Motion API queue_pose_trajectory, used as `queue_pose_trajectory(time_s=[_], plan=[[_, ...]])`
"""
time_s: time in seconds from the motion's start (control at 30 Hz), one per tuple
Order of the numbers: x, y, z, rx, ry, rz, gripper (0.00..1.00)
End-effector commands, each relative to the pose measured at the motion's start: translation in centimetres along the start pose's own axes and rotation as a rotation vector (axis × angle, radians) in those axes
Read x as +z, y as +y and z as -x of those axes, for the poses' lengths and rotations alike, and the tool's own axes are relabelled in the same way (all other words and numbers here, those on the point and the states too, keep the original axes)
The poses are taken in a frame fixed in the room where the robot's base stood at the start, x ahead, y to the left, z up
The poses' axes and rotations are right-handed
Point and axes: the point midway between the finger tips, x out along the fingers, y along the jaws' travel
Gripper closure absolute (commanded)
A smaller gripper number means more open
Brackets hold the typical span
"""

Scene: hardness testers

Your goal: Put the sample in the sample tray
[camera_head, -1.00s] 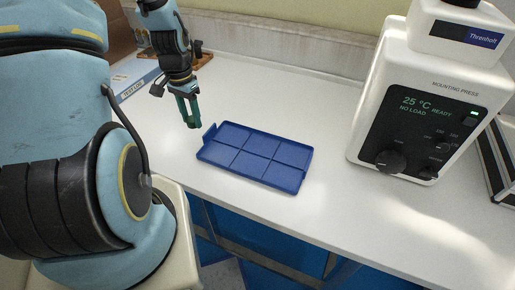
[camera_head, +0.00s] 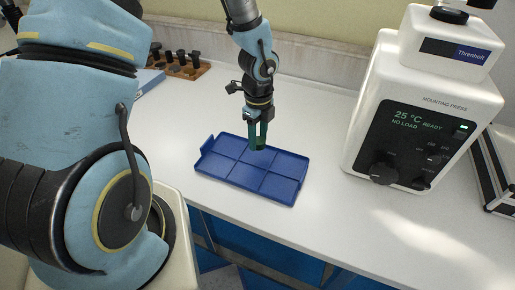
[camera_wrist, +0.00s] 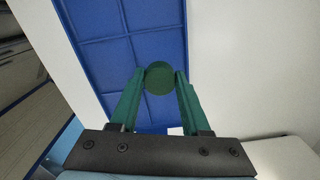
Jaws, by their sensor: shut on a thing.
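The sample (camera_wrist: 159,77) is a round dark green piece, held between the two green fingertips of my gripper (camera_wrist: 160,88) in the wrist view. In the head view my gripper (camera_head: 258,143) points down over the back part of the sample tray, and the sample is hard to make out between the fingers. The sample tray (camera_head: 296,203) is a blue, shallow tray with six compartments and a raised tab at its left end. It lies on the white bench. In the wrist view the tray (camera_wrist: 75,22) shows below and beyond the sample.
A white mounting press (camera_head: 420,110) with a lit display stands at the right. A wooden rack (camera_head: 183,67) with several dark pieces stands at the back left. A dark-edged case (camera_head: 497,178) is at the far right. The bench between tray and press is clear.

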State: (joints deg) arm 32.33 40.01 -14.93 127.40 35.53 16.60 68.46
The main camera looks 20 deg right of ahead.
Motion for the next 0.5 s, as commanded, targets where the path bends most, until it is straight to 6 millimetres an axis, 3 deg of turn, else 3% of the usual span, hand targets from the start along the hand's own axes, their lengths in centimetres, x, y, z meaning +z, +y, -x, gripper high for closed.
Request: queue_pose_trajectory(time_s=[0.27, 0.5], plan=[[0.0, 0.0, -3.7, 0.002, 0.0, 0.0, 1.0], [0.0, 0.0, -4.1, -0.002, 0.0, 0.003, 1.0]])
